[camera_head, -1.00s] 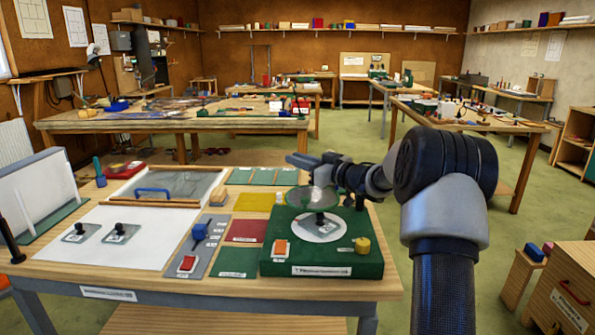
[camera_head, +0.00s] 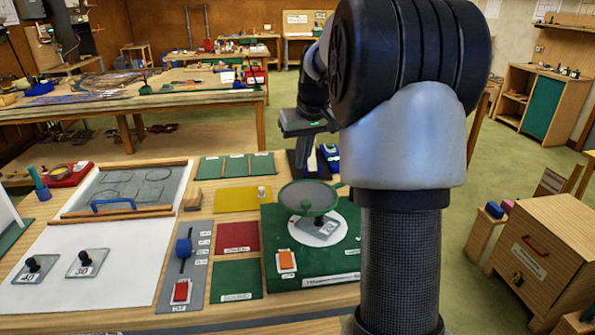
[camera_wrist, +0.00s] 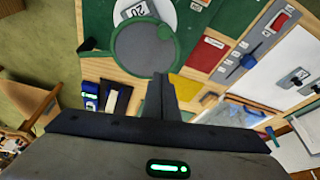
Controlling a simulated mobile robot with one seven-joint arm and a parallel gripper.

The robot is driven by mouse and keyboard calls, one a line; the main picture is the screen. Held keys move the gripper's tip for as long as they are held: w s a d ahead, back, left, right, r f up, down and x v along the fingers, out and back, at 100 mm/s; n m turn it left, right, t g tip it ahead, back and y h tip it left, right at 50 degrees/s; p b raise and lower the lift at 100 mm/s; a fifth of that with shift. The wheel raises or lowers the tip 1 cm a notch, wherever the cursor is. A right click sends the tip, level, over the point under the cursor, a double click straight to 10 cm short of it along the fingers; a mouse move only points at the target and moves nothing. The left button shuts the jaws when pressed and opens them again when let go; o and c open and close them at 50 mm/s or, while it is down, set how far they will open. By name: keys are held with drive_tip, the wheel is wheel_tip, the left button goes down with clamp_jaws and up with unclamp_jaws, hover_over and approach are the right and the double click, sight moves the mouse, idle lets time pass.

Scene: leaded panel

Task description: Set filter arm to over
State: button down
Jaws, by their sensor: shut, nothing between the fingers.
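The filter arm's round grey disc with a green rim (camera_head: 308,198) stands raised on the green board (camera_head: 285,262). In the head view it partly overlaps the back of a white circle (camera_head: 332,232) bearing a small numbered plate. My gripper (camera_head: 309,160) points down behind the board. In the wrist view its shut fingers (camera_wrist: 160,80) are empty, just below the disc in the picture; I cannot tell their height relative to it.
An orange switch (camera_head: 286,260) is on the board's front left. A grey strip with a blue slider (camera_head: 184,247) and red switch (camera_head: 181,291) lies left. A blue item (camera_head: 330,154) stands behind the board. My arm hides the board's right side.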

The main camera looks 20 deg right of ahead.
hover_over(298, 202)
wheel_tip(298, 202, down, 8)
drive_tip(key=shift+f, duration=0.1)
drive_tip(key=s, duration=0.1)
drive_tip(key=s+f, duration=0.1)
drive_tip(key=shift+s, duration=0.35)
drive_tip(key=shift+s+f, duration=0.1)
drive_tip(key=shift+s, duration=0.4)
drive_tip(key=s+d+b, duration=0.2)
drive_tip(key=s+d, duration=0.1)
drive_tip(key=s, duration=0.3)
drive_tip(key=shift+f, duration=0.1)
